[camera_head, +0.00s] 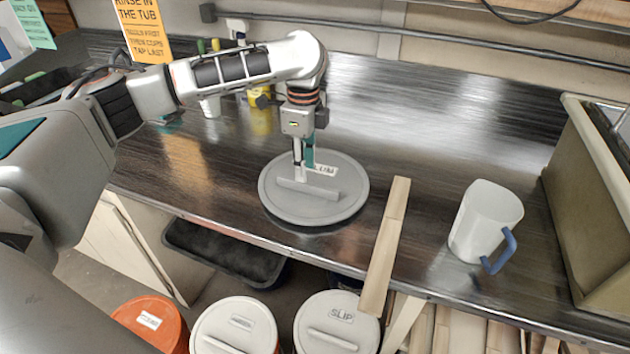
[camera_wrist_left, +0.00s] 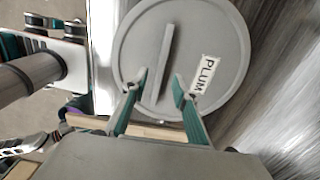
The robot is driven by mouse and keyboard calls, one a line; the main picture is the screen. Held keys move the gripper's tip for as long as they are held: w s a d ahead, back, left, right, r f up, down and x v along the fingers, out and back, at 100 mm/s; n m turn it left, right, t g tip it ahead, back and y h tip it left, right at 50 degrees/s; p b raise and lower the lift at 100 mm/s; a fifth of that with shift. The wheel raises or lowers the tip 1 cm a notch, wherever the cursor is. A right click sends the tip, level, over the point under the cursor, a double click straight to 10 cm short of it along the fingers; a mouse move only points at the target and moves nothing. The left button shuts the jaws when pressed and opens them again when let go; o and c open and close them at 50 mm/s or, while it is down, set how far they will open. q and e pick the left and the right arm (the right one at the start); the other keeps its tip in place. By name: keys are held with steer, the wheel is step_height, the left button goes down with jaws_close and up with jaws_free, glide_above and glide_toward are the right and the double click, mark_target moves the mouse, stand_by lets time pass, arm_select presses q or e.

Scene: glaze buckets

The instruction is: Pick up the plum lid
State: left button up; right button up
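The plum lid (camera_head: 340,199) is a round grey disc with a raised bar handle and a white label reading PLUM. It appears to lie flat on the dark counter by its front edge. My left gripper (camera_head: 301,176) points down over the lid at its handle. In the left wrist view the lid (camera_wrist_left: 205,40) fills the upper middle. There my left gripper's teal fingertips (camera_wrist_left: 161,78) are apart, one on each side of the bar handle, with small gaps visible. The label is partly hidden by a finger in the head view. My right gripper is not identifiable.
A wooden slat (camera_head: 385,250) lies across the counter edge right of the lid. A white pitcher with a blue handle (camera_head: 482,222) stands further right, before a beige bin (camera_head: 585,200). Lidded buckets, including one marked SLIP (camera_head: 335,325), stand below.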

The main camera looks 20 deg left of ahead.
mark_target(308, 184)
arm_select(q)
steer(key=shift+w+d+f, duration=0.1)
steer(key=shift+f, duration=1.2)
steer(key=shift+d+f, duration=0.1)
steer(key=shift+f, duration=1.2)
steer(key=shift+f, duration=0.25)
jaws_close()
